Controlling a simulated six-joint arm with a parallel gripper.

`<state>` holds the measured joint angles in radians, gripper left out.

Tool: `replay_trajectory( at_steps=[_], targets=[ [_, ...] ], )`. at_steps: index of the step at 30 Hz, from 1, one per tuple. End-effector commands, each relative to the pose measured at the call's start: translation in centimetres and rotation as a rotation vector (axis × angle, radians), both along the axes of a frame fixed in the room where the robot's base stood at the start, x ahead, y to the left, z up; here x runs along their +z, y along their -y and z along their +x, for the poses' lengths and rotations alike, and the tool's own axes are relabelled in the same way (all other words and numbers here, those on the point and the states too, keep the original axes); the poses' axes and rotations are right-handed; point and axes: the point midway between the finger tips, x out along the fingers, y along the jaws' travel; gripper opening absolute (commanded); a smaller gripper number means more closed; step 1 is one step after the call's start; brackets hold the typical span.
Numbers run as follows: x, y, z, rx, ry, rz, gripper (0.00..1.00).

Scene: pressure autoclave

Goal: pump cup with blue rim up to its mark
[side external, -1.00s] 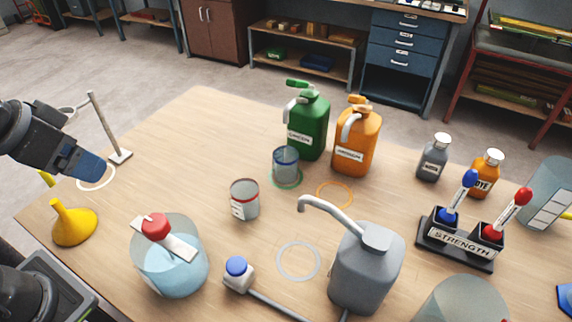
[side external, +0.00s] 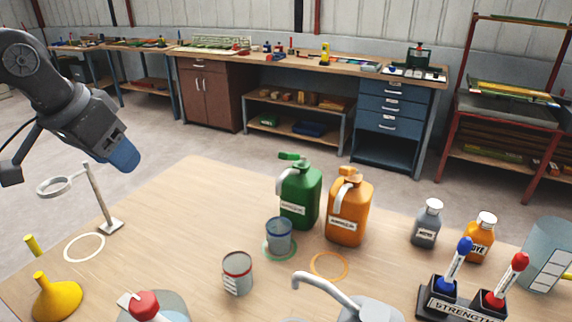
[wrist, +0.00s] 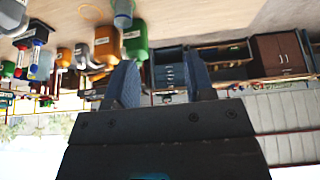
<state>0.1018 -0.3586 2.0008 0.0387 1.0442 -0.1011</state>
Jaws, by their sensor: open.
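The cup with the blue rim (side external: 279,236) stands upright on a green ring mark on the table, just in front of the green pump bottle (side external: 301,200). The bottle's pale spout points down on the cup's side, and its green pump head (side external: 291,156) stands up on top. I cannot make out the cup's mark or liquid level. My gripper (side external: 122,158) is in the air at the left, well apart from cup and bottle. In the wrist view my gripper (wrist: 161,84) is open with nothing between its fingers; the green bottle (wrist: 135,42) shows beyond them.
An orange pump bottle (side external: 348,212) stands right of the green one. A grey pump bottle (side external: 368,308), yellow funnel (side external: 57,300) and ring stand (side external: 97,197) are nearby. The table's back left is clear.

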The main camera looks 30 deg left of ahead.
Motion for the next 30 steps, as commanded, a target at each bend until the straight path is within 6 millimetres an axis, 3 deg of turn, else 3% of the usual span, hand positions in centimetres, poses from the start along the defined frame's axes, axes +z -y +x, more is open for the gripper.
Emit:
replay_trajectory(
  at_steps=[1,6,11,15,21,30],
  targets=[
    [1.0,0.8,2.3,-0.005,-0.01,0.001,0.49],
    [3.4,3.8,8.8,-0.006,-0.029,0.001,0.49],
    [4.0,7.3,14.6,-0.003,-0.045,0.003,0.49],
    [3.3,10.5,18.6,0.001,-0.057,0.006,0.49],
    [2.0,13.7,21.8,0.01,-0.064,0.007,0.49],
    [0.2,14.6,23.0,0.015,-0.068,0.008,0.49]
  ],
)
